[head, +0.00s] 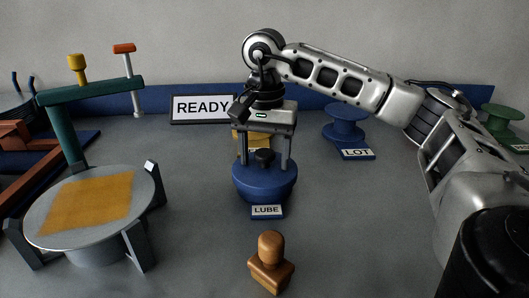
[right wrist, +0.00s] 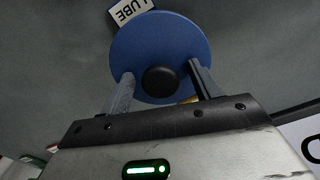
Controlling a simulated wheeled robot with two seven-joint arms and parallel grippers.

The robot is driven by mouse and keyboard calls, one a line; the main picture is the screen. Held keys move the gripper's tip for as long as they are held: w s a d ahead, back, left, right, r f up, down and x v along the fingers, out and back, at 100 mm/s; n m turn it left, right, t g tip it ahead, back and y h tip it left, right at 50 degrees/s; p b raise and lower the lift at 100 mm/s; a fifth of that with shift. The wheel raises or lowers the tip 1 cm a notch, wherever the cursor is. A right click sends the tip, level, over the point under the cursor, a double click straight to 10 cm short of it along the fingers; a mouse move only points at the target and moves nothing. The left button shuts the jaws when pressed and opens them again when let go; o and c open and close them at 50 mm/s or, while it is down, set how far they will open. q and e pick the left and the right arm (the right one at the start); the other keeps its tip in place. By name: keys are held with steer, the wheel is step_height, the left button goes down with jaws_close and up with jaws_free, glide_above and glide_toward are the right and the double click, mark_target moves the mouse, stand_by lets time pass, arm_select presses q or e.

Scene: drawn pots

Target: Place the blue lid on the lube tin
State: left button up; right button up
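The blue lid (head: 262,170), a disc with a black knob (head: 264,157), lies level on top of the blue lube tin (head: 264,193), behind the LUBE label (head: 266,211). I cannot tell whether it is fully seated. In the right wrist view the lid (right wrist: 183,37) fills the upper middle and hides the tin below; its black knob (right wrist: 160,80) sits between the fingertips. My right gripper (head: 264,164) points down over the lid. Its fingers stand apart on both sides of the knob, with gaps to it. My left gripper is not in view.
A wooden stamp (head: 270,262) stands in front of the tin. A round table with a yellow patch (head: 138,187) and a teal post (head: 65,135) are at left. A READY sign (head: 202,108) is behind; a blue spool (head: 345,125) with a LOT label is at back right.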

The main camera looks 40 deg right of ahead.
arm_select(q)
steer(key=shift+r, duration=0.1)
arm_select(e)
steer(key=shift+r, duration=0.2)
arm_select(q)
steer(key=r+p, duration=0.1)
steer(key=p, duration=0.3)
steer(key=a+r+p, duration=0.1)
steer(key=p, duration=0.2)
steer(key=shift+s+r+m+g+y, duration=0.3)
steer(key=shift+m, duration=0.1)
arm_select(e)
step_height(320, 180, up, 16)
steer(key=shift+f, duration=0.25)
